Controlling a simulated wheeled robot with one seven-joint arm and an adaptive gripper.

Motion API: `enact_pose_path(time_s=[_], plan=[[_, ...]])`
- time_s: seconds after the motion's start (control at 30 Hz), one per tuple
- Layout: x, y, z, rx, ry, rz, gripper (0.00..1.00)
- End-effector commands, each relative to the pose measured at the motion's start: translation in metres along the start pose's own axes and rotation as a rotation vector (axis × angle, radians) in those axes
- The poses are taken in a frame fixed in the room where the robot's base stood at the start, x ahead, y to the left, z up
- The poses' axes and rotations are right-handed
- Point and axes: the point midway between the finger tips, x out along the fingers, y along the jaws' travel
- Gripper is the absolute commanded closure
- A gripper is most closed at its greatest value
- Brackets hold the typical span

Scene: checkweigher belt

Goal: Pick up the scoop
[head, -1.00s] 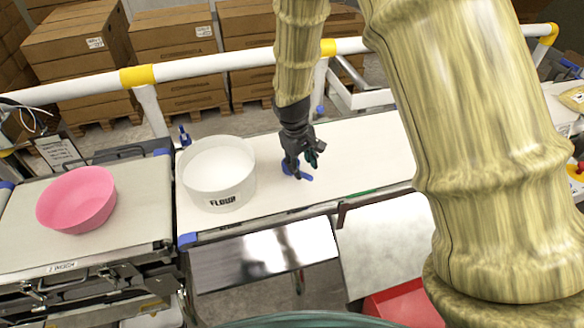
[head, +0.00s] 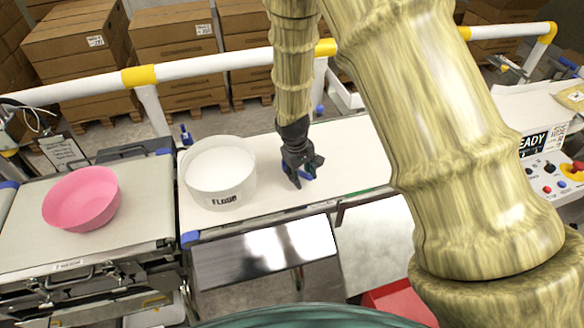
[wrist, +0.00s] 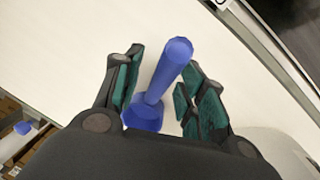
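The blue scoop (wrist: 165,78) lies on the white belt, between the two green-padded fingers of my gripper (wrist: 160,88) in the wrist view. The fingers stand on either side of it, with a gap visible on both sides, so my gripper is open around it. In the head view my gripper (head: 300,180) is low over the belt, right of the flour tub, and a bit of the scoop's blue shows by the fingertips. The rest of the scoop is hidden there by my gripper.
A white tub labelled FLOUR (head: 218,190) stands left of my gripper on the belt (head: 350,150). A pink bowl (head: 82,198) sits on the separate platform (head: 30,245) at far left. A white rail with yellow joints (head: 230,60) runs behind. A control panel (head: 545,175) is at right.

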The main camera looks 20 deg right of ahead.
Motion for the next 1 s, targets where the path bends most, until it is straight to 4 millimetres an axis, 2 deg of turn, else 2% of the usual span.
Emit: enact_pose_path(time_s=[0.03, 0.2, 0.67, 1.0], plan=[[0.000, 0.000, 0.000, 0.000, 0.000, 0.000, 0.71], [0.000, 0.000, 0.000, 0.000, 0.000, 0.000, 1.00], [-0.005, 0.001, 0.000, 0.000, 0.000, 0.000, 1.00], [-0.045, 0.008, -0.001, 0.001, 0.002, 0.000, 1.00]])
